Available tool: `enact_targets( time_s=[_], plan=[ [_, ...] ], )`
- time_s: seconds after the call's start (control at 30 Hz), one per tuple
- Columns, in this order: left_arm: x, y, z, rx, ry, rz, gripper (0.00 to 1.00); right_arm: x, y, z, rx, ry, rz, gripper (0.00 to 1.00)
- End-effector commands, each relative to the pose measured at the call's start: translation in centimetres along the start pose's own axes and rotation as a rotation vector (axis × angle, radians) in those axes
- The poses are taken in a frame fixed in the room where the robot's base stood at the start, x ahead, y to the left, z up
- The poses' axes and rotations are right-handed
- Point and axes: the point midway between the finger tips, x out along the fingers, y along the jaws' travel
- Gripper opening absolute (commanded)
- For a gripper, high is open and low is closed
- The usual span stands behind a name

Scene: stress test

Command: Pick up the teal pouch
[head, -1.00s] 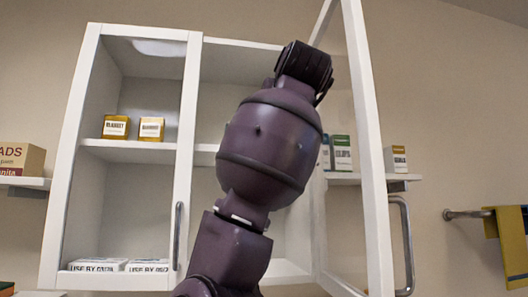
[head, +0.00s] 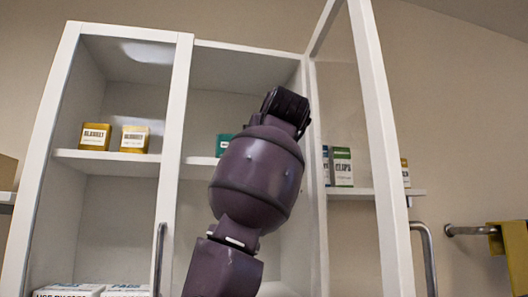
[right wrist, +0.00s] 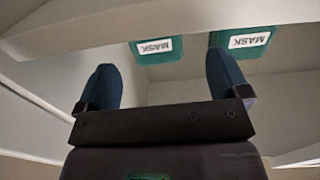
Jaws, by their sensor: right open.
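Two teal pouches with white MASK labels show at the top of the right wrist view, a left one (right wrist: 158,50) and a right one (right wrist: 243,42). One teal pouch (head: 224,144) shows on the middle shelf in the head view, partly behind my arm. My right gripper (right wrist: 164,78) is open and empty, its two blue fingers spread below the pouches in the wrist picture and apart from them. In the head view its fingers are hidden; my dark purple arm rises in front of the open cabinet bay. My left gripper is not in view.
The white cabinet's middle shelf (head: 110,162) holds two yellow boxes (head: 115,137) at left. An open door (head: 385,170) stands right of my arm. Green and white boxes (head: 341,167) sit on a shelf behind its pane. White packs (head: 95,291) lie at bottom left.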

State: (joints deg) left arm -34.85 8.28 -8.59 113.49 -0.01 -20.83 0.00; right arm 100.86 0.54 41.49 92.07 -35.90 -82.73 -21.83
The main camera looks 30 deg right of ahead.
Motion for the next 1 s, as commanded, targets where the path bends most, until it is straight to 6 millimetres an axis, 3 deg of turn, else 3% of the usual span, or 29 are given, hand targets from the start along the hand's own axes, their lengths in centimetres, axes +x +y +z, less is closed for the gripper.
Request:
enact_targets(
  time_s=[0.3, 0.63, 1.0],
  plan=[
    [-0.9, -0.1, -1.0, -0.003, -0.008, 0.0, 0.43, 4.0, 0.4, 0.1, -0.001, -0.002, -0.001, 0.94],
    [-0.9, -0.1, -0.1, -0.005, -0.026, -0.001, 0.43, 4.5, 0.4, 0.2, 0.0, 0.0, 0.0, 0.94],
    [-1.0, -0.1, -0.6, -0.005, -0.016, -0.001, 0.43, 4.5, 0.4, 0.2, 0.0, 0.0, 0.0, 0.39]
  ],
)
